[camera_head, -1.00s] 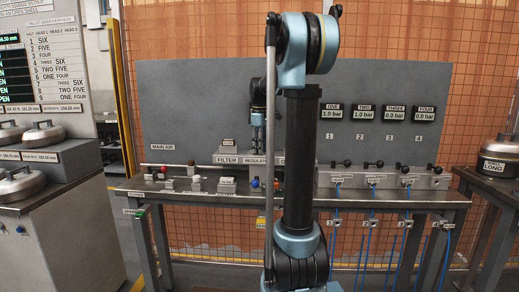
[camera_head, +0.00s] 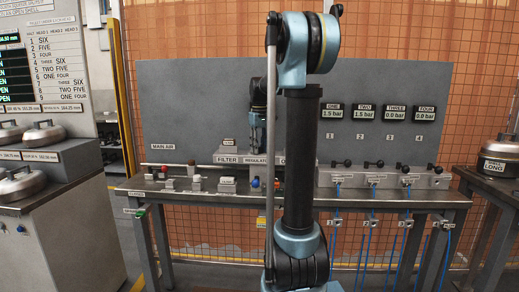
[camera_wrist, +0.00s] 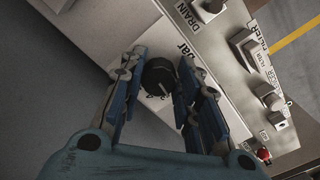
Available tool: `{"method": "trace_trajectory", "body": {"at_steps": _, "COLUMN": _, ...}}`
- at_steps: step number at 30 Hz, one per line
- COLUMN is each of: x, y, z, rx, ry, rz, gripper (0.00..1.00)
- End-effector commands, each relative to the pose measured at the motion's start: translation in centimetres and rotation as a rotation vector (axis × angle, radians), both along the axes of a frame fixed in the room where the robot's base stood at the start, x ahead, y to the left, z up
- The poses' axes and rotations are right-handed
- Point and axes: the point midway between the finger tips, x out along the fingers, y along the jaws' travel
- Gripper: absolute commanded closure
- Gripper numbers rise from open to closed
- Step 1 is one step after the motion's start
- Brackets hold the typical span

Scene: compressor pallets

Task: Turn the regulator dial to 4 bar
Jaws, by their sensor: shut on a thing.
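The regulator dial (camera_wrist: 157,76) is a round black knob with a light pointer mark, on a pale plate lettered "bar" in the wrist view. My gripper (camera_wrist: 161,66) is shut on it, with one blue finger on each side. The scale numbers are mostly hidden or too small to read. In the head view my gripper (camera_head: 256,147) is at the panel above the "REGULATOR" label (camera_head: 256,160), and the dial is hidden there. Displays one (camera_head: 334,111) and two (camera_head: 366,111) read 1.5 bar; three (camera_head: 396,113) and four (camera_head: 425,113) read 0.0 bar.
Beside the dial the wrist view shows a drain fitting (camera_wrist: 208,8) and other grey fittings (camera_wrist: 247,45). A row of black-handled valves (camera_head: 373,164) stands on the bench right of my arm. Blue hoses (camera_head: 367,240) hang below the bench.

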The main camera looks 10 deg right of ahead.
Motion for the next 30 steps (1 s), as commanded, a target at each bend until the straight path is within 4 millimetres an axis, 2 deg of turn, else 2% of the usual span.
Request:
{"method": "trace_trajectory", "body": {"at_steps": 18, "x": 0.13, "y": 0.2, "z": 0.06, "rx": -0.001, "ry": -0.003, "rz": -0.574, "gripper": 0.94}}
{"method": "trace_trajectory", "body": {"at_steps": 30, "x": 0.18, "y": 0.31, "z": 0.06, "rx": 0.0, "ry": -0.004, "rz": -0.825, "gripper": 0.94}}
